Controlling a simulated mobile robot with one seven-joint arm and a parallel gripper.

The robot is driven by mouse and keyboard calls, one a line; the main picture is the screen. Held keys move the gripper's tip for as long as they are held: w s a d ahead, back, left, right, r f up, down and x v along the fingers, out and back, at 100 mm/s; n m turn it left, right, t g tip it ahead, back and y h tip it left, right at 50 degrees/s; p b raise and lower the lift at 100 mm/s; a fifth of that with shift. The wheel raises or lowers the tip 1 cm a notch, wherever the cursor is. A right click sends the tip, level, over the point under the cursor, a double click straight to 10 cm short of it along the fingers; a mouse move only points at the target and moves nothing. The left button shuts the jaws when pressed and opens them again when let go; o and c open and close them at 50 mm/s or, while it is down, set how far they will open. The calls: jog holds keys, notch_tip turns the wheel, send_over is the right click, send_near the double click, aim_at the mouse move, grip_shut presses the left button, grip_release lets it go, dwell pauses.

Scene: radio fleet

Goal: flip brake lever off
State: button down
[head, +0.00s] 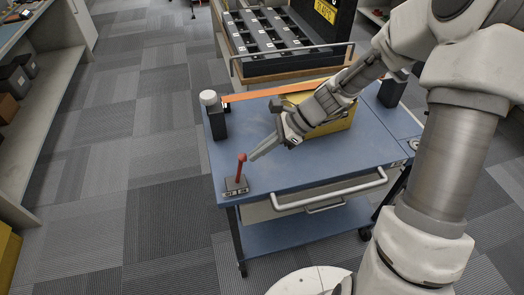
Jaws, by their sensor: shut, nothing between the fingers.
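The brake lever (241,167) is a red stick with a round knob on a small dark base (236,186) with pale label plates. It stands near upright at the near left corner of the blue cart top (300,175). The plate lettering is too small to read. My gripper (254,157) is shut and empty. Its fingertips appear just right of the lever's knob; whether they touch it I cannot tell.
On the cart, a dark post with a white knob (208,98) stands at the left, with an orange strip (270,91) running right. A yellow box (335,122) lies behind my gripper. A black compartment tray (275,40) stands behind. Carpet at left is clear.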

aim_at(240, 158)
jog(key=shift+s+a+r+h+p, duration=0.15)
jog(key=shift+a+r+h+p, duration=0.3)
jog(key=shift+a+h+p, duration=0.35)
jog(key=shift+s+a+r+h+p, duration=0.15)
jog(key=shift+a+r+h+p, duration=0.3)
jog(key=shift+a+p, duration=0.4)
jog(key=shift+s+a+t+h+p, duration=0.2)
jog(key=shift+a+t+h+p, duration=0.2)
jog(key=shift+a+h+p, duration=0.55)
jog(key=shift+s+a+f+p, duration=0.1)
jog(key=shift+s+a+p, duration=0.1)
jog(key=shift+a+p, duration=0.45)
jog(key=shift+s+a+f+p, duration=0.15)
jog(key=shift+a+p, duration=0.1)
jog(key=shift+a, duration=0.65)
jog(key=shift+r, duration=0.1)
